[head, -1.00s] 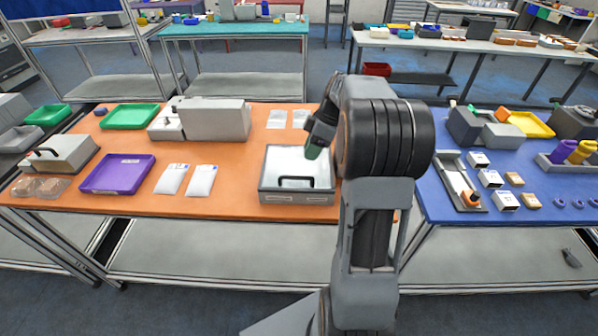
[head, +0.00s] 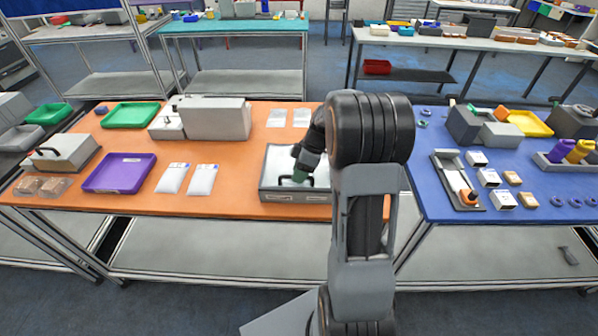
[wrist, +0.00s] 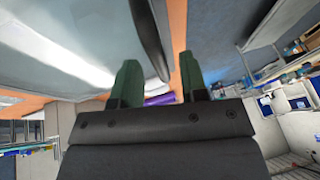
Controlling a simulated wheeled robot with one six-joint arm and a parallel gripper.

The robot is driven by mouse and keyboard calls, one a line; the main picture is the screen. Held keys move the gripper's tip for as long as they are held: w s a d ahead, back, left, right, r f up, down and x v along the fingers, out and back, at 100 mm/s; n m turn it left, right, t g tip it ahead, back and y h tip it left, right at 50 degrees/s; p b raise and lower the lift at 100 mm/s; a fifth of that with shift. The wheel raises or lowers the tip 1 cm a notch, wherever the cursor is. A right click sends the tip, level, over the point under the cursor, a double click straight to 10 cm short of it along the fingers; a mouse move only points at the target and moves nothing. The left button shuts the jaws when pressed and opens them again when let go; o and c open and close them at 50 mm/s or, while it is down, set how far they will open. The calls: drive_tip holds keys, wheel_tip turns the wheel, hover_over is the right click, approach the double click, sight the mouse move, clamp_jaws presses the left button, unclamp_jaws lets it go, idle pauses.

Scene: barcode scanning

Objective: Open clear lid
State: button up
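The grey box (head: 297,197) with the clear lid (head: 278,160) sits on the orange table. The lid lies flat and closed, with a black handle (head: 284,182) along its front edge. My gripper (head: 300,175) points down over the front of the lid, at the handle. In the wrist view, the two green fingers of my gripper (wrist: 158,80) are spread apart. The dark handle (wrist: 150,40) shows in the gap between them, with the pale lid (wrist: 70,40) at left. I cannot tell whether either finger touches the handle.
Two white packets (head: 202,179) and a purple tray (head: 120,172) lie left of the box. A grey machine (head: 215,119) stands behind. The blue table (head: 455,215) at right holds small boxes and a holder. Bare orange table lies between packets and box.

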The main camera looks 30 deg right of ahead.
clamp_jaws()
idle(0.4)
